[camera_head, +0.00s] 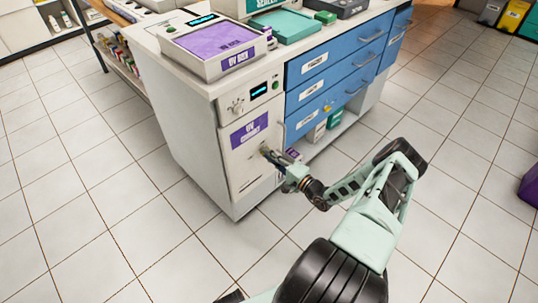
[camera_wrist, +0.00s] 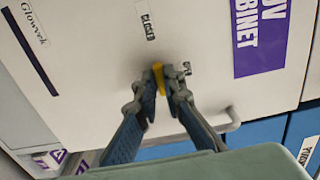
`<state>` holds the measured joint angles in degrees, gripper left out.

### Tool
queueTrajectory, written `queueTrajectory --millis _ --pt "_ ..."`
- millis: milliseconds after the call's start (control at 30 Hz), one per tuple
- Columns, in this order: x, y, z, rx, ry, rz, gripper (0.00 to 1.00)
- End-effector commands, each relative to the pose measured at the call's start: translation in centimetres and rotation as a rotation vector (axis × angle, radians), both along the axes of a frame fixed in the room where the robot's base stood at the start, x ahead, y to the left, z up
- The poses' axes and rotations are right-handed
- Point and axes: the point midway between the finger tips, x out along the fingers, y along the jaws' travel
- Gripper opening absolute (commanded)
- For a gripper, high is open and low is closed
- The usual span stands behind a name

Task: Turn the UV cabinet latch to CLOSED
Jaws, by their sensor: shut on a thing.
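The UV cabinet (camera_head: 230,170) has a pale door (camera_wrist: 90,70) with a purple UV CABINET label (camera_head: 248,131); the label also shows in the wrist view (camera_wrist: 260,35). In the wrist view my gripper (camera_wrist: 160,85) reaches the door with its fingertips on either side of a small yellow latch (camera_wrist: 158,76). It is shut on the latch, whose sides are partly hidden by the fingertips. A small label (camera_wrist: 148,27), seemingly reading CLOSED, lies above the latch in that picture. In the head view my gripper (camera_head: 268,152) covers the latch.
A light door handle (camera_wrist: 233,120) stands out near the fingers. Blue drawers (camera_head: 325,85) and an open shelf adjoin the cabinet on the right. A UV box (camera_head: 215,45) sits on top. The tiled floor (camera_head: 80,210) around it is clear.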

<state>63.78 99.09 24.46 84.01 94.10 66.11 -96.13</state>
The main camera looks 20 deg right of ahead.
Motion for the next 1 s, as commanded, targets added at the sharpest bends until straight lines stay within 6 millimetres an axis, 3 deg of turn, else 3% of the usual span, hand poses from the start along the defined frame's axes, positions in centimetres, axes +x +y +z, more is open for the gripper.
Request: queueTrajectory --millis 267,300,467,767,1000 --pt "0.0 -0.2 -0.1 -0.004 0.0 -0.003 0.0" --pt "0.0 -0.2 -0.1 -0.003 0.001 -0.003 0.11" --pt "0.0 -0.2 0.0 -0.002 0.0 -0.002 0.26" --pt "-0.2 -0.2 0.0 -0.001 0.001 -0.001 0.26" --pt "-3.5 -1.6 0.0 -0.002 0.001 -0.004 0.26"
